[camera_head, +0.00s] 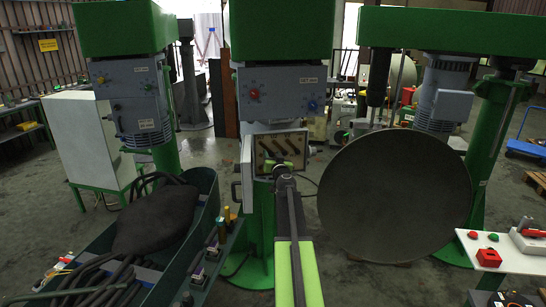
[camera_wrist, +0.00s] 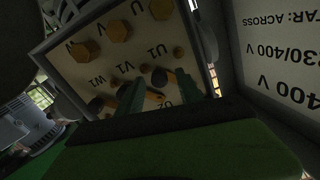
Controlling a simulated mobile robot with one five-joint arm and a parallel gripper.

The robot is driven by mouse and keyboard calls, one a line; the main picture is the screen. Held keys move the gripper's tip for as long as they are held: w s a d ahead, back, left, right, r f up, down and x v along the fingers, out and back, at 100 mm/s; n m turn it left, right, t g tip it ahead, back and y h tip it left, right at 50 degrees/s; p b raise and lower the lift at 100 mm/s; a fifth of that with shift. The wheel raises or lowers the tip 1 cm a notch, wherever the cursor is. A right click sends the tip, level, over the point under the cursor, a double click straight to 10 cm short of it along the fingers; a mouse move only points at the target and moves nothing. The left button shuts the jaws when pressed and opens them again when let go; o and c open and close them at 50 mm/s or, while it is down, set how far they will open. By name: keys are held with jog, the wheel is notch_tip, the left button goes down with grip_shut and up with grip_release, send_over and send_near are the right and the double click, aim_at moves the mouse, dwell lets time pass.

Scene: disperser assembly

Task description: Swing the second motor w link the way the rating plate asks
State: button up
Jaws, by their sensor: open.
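The open terminal box (camera_head: 281,152) on the middle machine holds a tan board with several slanting dark links. In the wrist view the terminal board (camera_wrist: 115,67) shows upside-down markings such as U1 and W1, with brass hex nuts (camera_wrist: 117,31) and dark round posts. My gripper (camera_head: 284,168) is right in front of the box. Its two green fingers (camera_wrist: 157,95) are apart, close to the board near the U1 and U2 marks. Brass and dark parts show between and beside them; I cannot tell which is the w link. The rating plate (camera_wrist: 280,50) reads upside down "STAR: ACROSS" and "400 V".
A large dark disc (camera_head: 395,195) stands right of my arm. A green trough (camera_head: 205,215) with a dark sack (camera_head: 163,220) and hoses lies to the left. A white bench with a red button box (camera_head: 489,258) is at the lower right.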

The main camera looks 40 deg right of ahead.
grip_shut()
jog(key=shift+s, duration=0.1)
dwell(1.2)
